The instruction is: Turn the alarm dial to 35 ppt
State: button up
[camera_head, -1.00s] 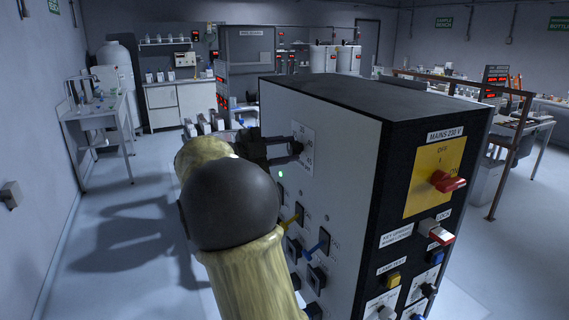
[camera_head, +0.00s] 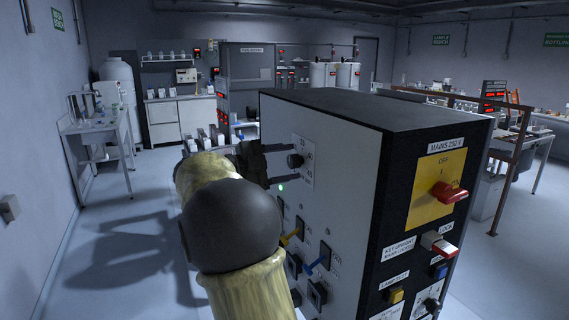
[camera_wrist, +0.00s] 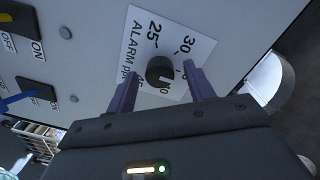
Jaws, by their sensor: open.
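The alarm dial (camera_wrist: 160,71) is a round black knob on a white scale plate marked "ALARM pp…" on the grey panel. In the wrist view, 25 and 30 are readable. A number beside the right finger is partly hidden, and so is one below the knob. A pale mark shows on the knob's lower side, but I cannot read its exact setting. In the head view the dial (camera_head: 295,161) sits high on the cabinet's left face. My gripper (camera_wrist: 161,78) is open, with one finger on each side of the knob and visible gaps between.
The panel carries a lit green lamp (camera_head: 281,188), a yellow-handled switch (camera_head: 291,236) and a blue-handled switch (camera_head: 318,262) below the dial. The cabinet's black side has a red mains switch (camera_head: 449,192). Free floor lies left of the cabinet.

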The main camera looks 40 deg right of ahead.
jog(key=b+v, duration=0.2)
jog(key=v, duration=1.5)
jog(key=shift+a, duration=0.25)
